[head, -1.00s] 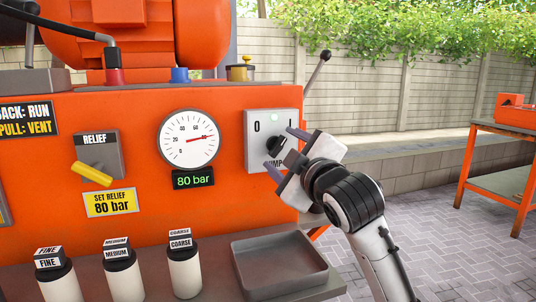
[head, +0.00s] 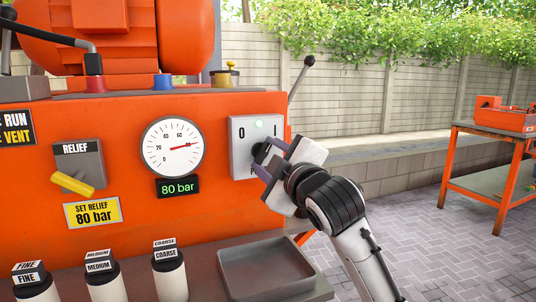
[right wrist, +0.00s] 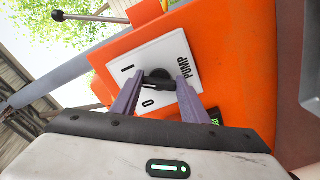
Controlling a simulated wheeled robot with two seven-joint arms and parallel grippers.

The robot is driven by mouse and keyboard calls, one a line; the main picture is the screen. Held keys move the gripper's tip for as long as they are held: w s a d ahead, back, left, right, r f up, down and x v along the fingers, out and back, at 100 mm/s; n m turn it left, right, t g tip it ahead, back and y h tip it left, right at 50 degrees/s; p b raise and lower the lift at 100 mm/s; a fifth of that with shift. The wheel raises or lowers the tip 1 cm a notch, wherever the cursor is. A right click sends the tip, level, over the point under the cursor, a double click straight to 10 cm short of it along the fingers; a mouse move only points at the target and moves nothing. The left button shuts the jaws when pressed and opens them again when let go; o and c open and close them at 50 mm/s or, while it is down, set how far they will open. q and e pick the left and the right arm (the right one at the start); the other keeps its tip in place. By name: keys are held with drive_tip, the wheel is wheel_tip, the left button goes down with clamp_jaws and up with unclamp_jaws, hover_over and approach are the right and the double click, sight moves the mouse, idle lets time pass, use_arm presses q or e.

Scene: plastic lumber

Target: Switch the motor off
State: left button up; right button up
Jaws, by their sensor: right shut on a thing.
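The motor switch is a light grey PUMP plate (head: 240,160) with marks 0 and I on the front of the orange machine. Its black knob (right wrist: 158,84) shows in the right wrist view between my fingers. In the head view the fingers largely hide the knob, and I cannot tell which mark it points to. A small pale green lamp (head: 259,123) is at the top of the plate. My right gripper (head: 264,156) is shut on the knob. It also shows in the right wrist view (right wrist: 158,87). My left gripper is out of view.
A dial gauge (head: 172,147) stands left of the switch, above a green 80 bar readout (head: 177,186). The yellow relief lever (head: 73,183) is further left. Several labelled bottles and a grey tray (head: 268,290) sit below. An orange table (head: 480,150) stands at right.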

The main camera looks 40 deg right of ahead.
drive_tip(key=n+p, duration=0.2)
drive_tip(key=shift+d+r+p, duration=0.1)
drive_tip(key=shift+r+p, duration=0.25)
drive_tip(key=shift+p, duration=0.05)
drive_tip(key=shift+n+p, duration=0.9)
drive_tip(key=shift+p, duration=0.25)
drive_tip(key=n+p, duration=0.3)
drive_tip(key=p, duration=0.1)
drive_tip(key=shift+r+n, duration=0.15)
drive_tip(key=shift+n, duration=0.15)
drive_tip(key=n+p, duration=0.2)
drive_tip(key=p, duration=0.1)
drive_tip(key=shift+n, duration=0.3)
drive_tip(key=n+p, duration=0.2)
drive_tip(key=p, duration=0.1)
drive_tip(key=shift+n, duration=0.4)
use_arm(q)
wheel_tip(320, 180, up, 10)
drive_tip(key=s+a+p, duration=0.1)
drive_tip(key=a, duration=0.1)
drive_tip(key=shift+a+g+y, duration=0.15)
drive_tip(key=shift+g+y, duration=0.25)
use_arm(e)
drive_tip(key=shift+n, duration=0.5)
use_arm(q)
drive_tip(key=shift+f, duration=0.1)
use_arm(e)
drive_tip(key=o, duration=1.1)
drive_tip(key=shift+f, duration=0.2)
drive_tip(key=shift+c, duration=0.2)
